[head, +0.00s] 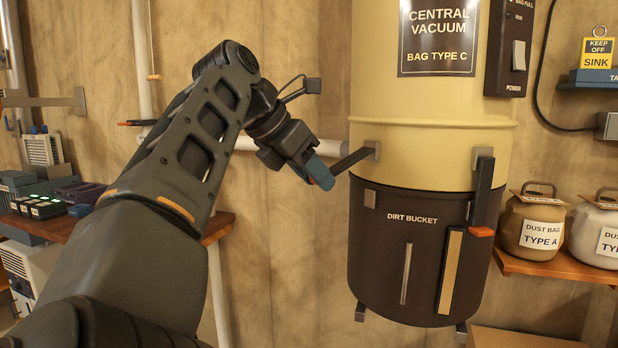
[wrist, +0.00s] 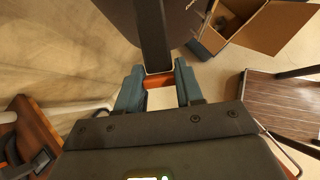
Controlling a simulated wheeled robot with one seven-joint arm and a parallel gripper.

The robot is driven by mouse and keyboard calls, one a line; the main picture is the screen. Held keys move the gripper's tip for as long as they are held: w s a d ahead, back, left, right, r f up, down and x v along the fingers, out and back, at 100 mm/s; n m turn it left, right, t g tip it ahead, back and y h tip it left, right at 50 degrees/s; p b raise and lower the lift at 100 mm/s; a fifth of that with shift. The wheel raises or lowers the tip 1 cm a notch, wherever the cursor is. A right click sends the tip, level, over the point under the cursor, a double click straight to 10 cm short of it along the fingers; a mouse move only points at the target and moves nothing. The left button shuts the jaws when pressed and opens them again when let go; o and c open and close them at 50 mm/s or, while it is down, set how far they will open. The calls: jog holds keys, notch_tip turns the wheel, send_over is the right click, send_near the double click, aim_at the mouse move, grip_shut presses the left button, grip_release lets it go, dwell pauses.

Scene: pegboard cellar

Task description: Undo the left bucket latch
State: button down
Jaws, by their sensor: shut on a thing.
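The left latch's dark lever (head: 352,160) hangs from a grey bracket (head: 372,150) on the cream vacuum body. It sticks out to the left, away from the grey catch plate (head: 370,199) on the dark dirt bucket (head: 412,255). My gripper (head: 320,172) is at the lever's outer end. In the wrist view the lever (wrist: 153,35) runs down between the blue fingers, and its orange tip (wrist: 158,80) is between them. The gripper is shut on it. The fingers hide the tip in the head view.
The right latch (head: 483,190) hangs straight down over the bucket, its orange tip (head: 482,232) near a tan strip. Dust bags (head: 535,222) stand on a shelf at right. A wooden bench (head: 50,228) is at left. An open cardboard box (wrist: 262,25) lies below.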

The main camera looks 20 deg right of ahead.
jog(key=shift+a+r, duration=0.15)
jog(key=shift+a, duration=0.05)
jog(key=c, duration=0.7)
grip_release()
jog(key=shift+d, duration=0.1)
